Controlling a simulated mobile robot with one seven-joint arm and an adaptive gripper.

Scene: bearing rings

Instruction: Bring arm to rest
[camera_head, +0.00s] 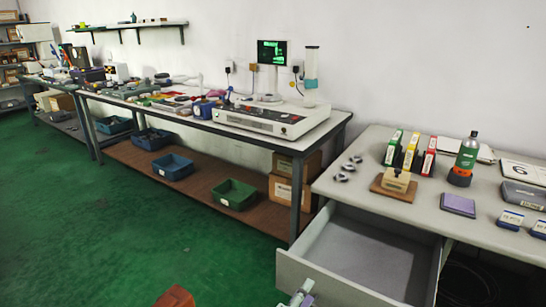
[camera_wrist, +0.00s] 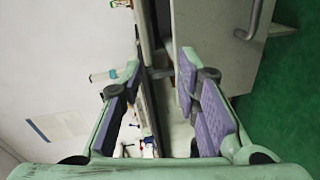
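My gripper (camera_wrist: 160,78) is open in the wrist view, its two purple-padded fingers apart with nothing between them. In the head view only a small pale-green part of my gripper (camera_head: 301,294) shows at the bottom edge, in front of the open drawer. The drawer (camera_head: 365,255) is pulled out from under the right desk, and its visible floor looks empty. Several small grey rings (camera_head: 343,177) lie at the left end of the desk top. In the wrist view a drawer front with a handle (camera_wrist: 255,20) is at the upper right.
The right desk (camera_head: 440,210) also holds upright coloured boxes (camera_head: 410,152), a wooden block (camera_head: 396,179), a green bottle (camera_head: 468,152) and a purple pad (camera_head: 458,204). A long workbench (camera_head: 250,138) with a grey machine (camera_head: 270,119) stands behind. Green floor (camera_head: 100,230) is open at left.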

